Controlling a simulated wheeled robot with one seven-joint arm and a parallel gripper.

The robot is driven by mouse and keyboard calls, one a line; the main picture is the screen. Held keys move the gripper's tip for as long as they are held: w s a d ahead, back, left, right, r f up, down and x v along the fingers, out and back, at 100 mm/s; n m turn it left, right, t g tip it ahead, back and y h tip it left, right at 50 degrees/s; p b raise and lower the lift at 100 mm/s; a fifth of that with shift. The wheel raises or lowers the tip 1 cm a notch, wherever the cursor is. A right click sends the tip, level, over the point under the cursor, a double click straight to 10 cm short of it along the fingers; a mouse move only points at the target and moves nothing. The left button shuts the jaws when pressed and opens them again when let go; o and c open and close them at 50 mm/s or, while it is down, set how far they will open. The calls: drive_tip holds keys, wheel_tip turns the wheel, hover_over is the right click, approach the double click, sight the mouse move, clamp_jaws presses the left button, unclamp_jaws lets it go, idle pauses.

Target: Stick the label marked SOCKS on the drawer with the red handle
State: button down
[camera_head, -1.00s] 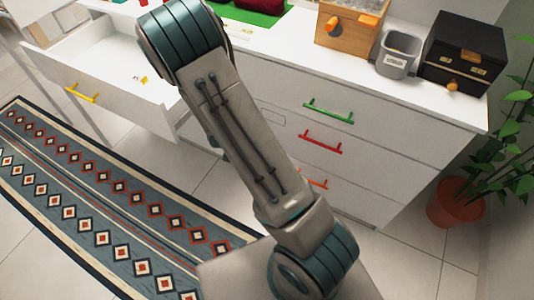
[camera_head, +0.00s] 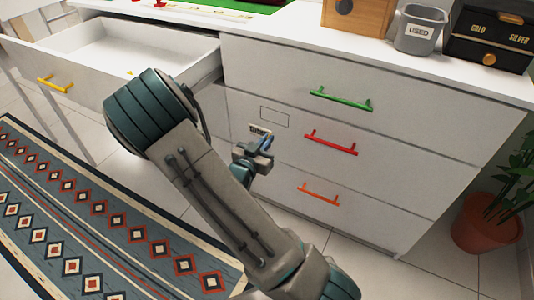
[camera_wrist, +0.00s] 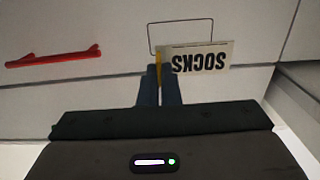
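The SOCKS label (camera_wrist: 200,58) is a small pale card with black letters, upside down in the wrist view. It also shows in the head view (camera_head: 259,130), partly hidden by my gripper (camera_head: 264,147). My gripper's fingers (camera_wrist: 158,82) are close together, shut on the label's edge by a yellowish strip. The label is at the front of the drawer with the red handle (camera_head: 331,143), left of that handle, and overlaps part of a thin outlined rectangle (camera_head: 274,117). I cannot tell whether it touches the drawer front.
The green-handled drawer (camera_head: 341,100) is above and the orange-handled drawer (camera_head: 320,194) below, both closed. The drawer with the yellow handle (camera_head: 55,84) stands open at left. A grey USED bin (camera_head: 419,31) and a black box (camera_head: 490,42) stand on top. A potted plant (camera_head: 488,224) is at right.

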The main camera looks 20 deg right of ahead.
sight(285, 119)
drive_tip(key=shift+b+x, duration=0.5)
drive_tip(key=shift+x, duration=3.55)
drive_tip(key=shift+s+d, duration=0.1)
drive_tip(key=shift+d, duration=0.15)
drive_tip(key=shift+d+r, duration=0.15)
drive_tip(key=shift+d, duration=0.15)
drive_tip(key=c, duration=1.6)
unclamp_jaws()
drive_tip(key=shift+o, duration=0.2)
